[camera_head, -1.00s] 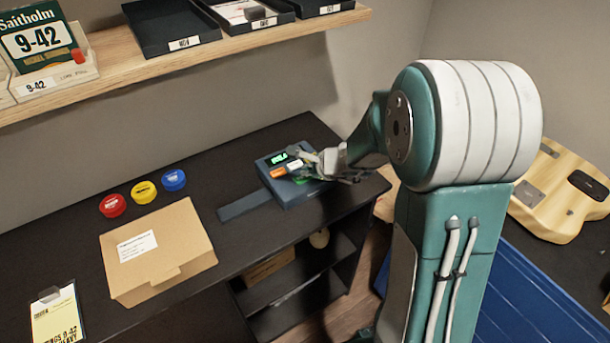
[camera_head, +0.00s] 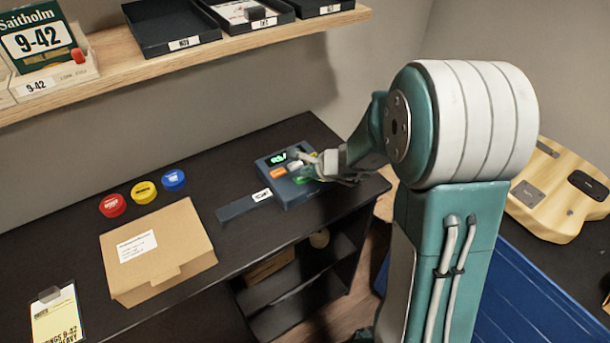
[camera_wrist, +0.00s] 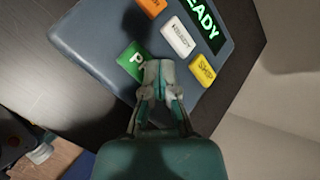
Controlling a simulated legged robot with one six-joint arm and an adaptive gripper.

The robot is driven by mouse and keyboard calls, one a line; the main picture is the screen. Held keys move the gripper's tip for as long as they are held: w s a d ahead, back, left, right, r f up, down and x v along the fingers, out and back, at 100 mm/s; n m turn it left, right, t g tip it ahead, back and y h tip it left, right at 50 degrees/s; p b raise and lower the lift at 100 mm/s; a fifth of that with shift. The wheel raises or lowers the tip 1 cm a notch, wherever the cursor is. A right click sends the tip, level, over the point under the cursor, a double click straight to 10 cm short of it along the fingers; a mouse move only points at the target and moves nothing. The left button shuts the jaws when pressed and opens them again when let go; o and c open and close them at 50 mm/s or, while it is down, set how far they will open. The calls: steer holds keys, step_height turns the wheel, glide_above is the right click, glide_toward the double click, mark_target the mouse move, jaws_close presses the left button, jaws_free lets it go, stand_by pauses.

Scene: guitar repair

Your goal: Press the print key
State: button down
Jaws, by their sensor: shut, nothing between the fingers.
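The grey-blue label printer (camera_head: 290,192) stands on the dark bench, with a lit green display and coloured keys. In the wrist view its display (camera_wrist: 205,20) reads "READY". The green key (camera_wrist: 131,62), its lettering starting with "P", is partly hidden behind my fingertips. My gripper (camera_wrist: 160,68) is shut and empty, its tips over the right edge of the green key; I cannot tell if they touch it. In the head view my gripper (camera_head: 318,165) is above the printer's right side. A white label (camera_head: 262,195) shows where the printer meets its flat strip (camera_head: 240,206).
A cardboard box (camera_head: 160,255) and red (camera_head: 112,205), yellow (camera_head: 143,192) and blue (camera_head: 173,180) round tins stand left. A shelf (camera_head: 230,48) hangs above.

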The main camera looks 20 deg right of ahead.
steer(key=shift+r, duration=0.75)
steer(key=shift+r, duration=2.5)
